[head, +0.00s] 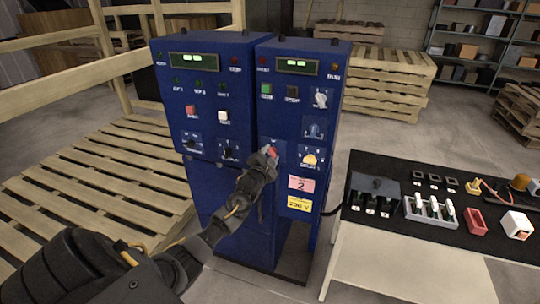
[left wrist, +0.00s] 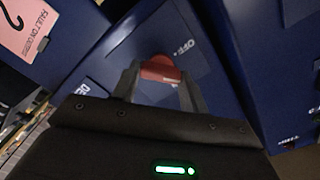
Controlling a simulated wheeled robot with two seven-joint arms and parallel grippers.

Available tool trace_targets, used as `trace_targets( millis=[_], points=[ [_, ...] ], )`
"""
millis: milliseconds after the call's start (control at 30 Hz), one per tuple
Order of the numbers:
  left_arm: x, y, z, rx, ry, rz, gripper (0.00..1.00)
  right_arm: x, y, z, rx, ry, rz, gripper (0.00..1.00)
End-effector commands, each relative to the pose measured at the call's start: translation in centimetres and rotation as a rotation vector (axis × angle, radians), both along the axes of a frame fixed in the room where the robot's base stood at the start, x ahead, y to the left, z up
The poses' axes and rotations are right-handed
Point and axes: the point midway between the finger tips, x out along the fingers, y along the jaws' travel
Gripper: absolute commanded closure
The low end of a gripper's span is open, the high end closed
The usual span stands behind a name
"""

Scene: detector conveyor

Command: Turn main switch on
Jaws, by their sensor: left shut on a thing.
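The main switch is a red rotary knob (head: 270,151) on the front of the right blue cabinet (head: 305,85). It also shows in the left wrist view as a red knob (left wrist: 160,70), with an "OFF" mark on the plate beside it. My left gripper (head: 268,158) reaches the knob from the front. In the left wrist view its two fingers (left wrist: 160,80) stand on either side of the knob and are shut on it. The far side of the knob is hidden. My right gripper is not in view.
A second blue cabinet (head: 203,100) with buttons adjoins on the left. A pink label (head: 301,184) and yellow label (head: 299,204) sit below the knob. A black-topped table (head: 400,220) with small parts stands at right. Wooden pallets (head: 100,185) lie at left.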

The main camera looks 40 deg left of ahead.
Motion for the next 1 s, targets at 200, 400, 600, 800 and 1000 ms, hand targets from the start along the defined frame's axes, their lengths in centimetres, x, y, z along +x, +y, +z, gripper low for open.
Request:
trace_targets(
  millis=[200,400,600,800,1000],
  points=[
    [0.04,-0.04,0.02,0.196,0.069,-0.001,0.79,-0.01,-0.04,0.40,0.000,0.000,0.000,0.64],
    [0.04,-0.06,-0.04,0.364,0.126,-0.001,0.79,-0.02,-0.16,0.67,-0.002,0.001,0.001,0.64],
    [0.05,-0.07,-0.07,0.500,0.174,-0.001,0.79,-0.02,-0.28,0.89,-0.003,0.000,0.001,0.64],
    [0.05,-0.06,-0.14,0.594,0.207,-0.001,0.79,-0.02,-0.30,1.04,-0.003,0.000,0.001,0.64],
    [0.06,-0.07,-0.19,0.644,0.224,0.001,0.79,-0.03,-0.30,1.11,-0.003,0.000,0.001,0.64]
  ],
)
